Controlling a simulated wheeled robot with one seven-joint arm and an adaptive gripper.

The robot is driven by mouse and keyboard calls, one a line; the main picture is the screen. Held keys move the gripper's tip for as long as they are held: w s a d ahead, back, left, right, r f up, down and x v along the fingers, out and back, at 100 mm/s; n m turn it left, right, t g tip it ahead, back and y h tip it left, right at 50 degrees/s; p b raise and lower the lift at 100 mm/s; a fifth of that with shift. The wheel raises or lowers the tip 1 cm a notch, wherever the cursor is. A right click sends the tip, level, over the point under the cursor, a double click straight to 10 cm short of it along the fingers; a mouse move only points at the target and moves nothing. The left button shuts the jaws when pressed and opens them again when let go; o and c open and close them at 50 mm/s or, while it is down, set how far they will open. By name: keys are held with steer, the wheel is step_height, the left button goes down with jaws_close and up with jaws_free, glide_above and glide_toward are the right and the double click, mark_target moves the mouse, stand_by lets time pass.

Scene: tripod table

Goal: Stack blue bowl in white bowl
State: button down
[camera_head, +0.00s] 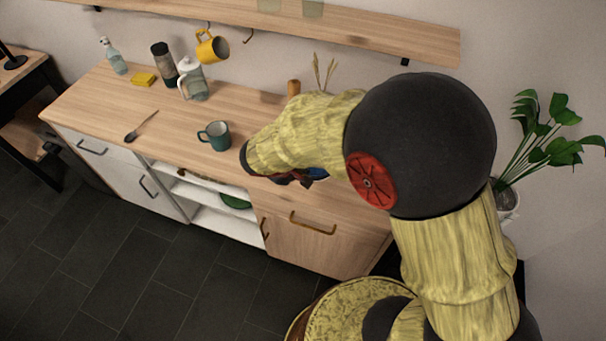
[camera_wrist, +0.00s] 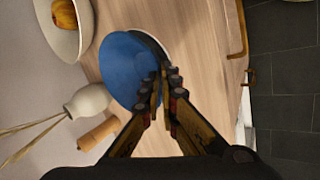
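The blue bowl (camera_wrist: 127,68) is in the upper middle of the wrist view, beside my gripper's fingertips. A small patch of it (camera_head: 317,173) shows in the head view under my arm. My gripper (camera_wrist: 166,78) has its fingers close together at the bowl's right rim and looks shut on it. A white rim, seemingly the white bowl (camera_wrist: 163,46), shows behind the blue bowl's right edge; most of it is hidden. Whether the two bowls touch cannot be told. In the head view my arm hides the white bowl.
A pale bowl with a fruit (camera_wrist: 85,42) stands at the wrist view's upper left. A white vase (camera_wrist: 88,102) and a wooden mill (camera_wrist: 99,133) are near my gripper. A teal mug (camera_head: 217,136) stands left of my arm. The counter's front-left surface (camera_head: 100,120) is mostly clear.

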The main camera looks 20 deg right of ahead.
steer(key=shift+f, duration=0.3)
steer(key=shift+f+b, duration=0.4)
steer(key=c, duration=2.6)
jaws_free()
steer(key=shift+f, duration=0.1)
steer(key=shift+o, duration=1.4)
